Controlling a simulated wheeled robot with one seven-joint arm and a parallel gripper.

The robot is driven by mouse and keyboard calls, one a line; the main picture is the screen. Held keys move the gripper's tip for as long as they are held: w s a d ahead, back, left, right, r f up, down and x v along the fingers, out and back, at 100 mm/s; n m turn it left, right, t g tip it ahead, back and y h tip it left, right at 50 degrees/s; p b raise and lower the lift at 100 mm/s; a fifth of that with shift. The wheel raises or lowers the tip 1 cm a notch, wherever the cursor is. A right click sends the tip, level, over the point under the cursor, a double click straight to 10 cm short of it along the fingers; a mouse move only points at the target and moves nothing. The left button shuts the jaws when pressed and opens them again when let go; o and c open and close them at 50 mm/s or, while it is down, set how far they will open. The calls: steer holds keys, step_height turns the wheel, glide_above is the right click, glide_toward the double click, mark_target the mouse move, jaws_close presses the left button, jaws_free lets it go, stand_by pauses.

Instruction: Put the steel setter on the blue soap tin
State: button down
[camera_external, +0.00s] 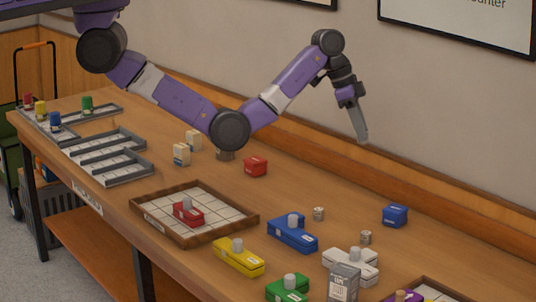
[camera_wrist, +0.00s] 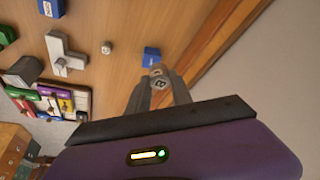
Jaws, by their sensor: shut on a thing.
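My gripper (camera_external: 361,138) is high above the back part of the table, pointing down. In the wrist view its grey fingers (camera_wrist: 160,92) are shut on a small greyish piece with dark round marks (camera_wrist: 158,74), which seems to be the steel setter. The fingers partly hide it, and it cannot be made out in the external view. The blue soap tin (camera_external: 395,215) appears to be the small blue box at the right back of the table. It also shows in the wrist view (camera_wrist: 152,54), just past the fingertips. Its top looks bare, and the held piece is apart from it.
A grey labelled box (camera_external: 344,284) stands in front. A wall runs behind the table. The tin's surroundings are clear.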

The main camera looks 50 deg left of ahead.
steer(key=w+d+r+b, duration=0.1)
steer(key=d+r+b, duration=0.15)
steer(key=d, duration=0.35)
steer(key=r+n+t+y, duration=0.1)
steer(key=n+y, duration=0.1)
steer(key=n, duration=0.4)
glide_above(399, 207)
steer(key=s, duration=0.2)
steer(key=shift+t, duration=0.3)
steer(key=f, duration=1.9)
steer(key=shift+w+a+f, duration=0.2)
steer(key=shift+a+f, duration=0.1)
steer(key=shift+f, duration=0.1)
steer(key=shift+f, duration=0.15)
steer(key=c, duration=1.1)
jaws_free()
steer(key=shift+c, duration=0.2)
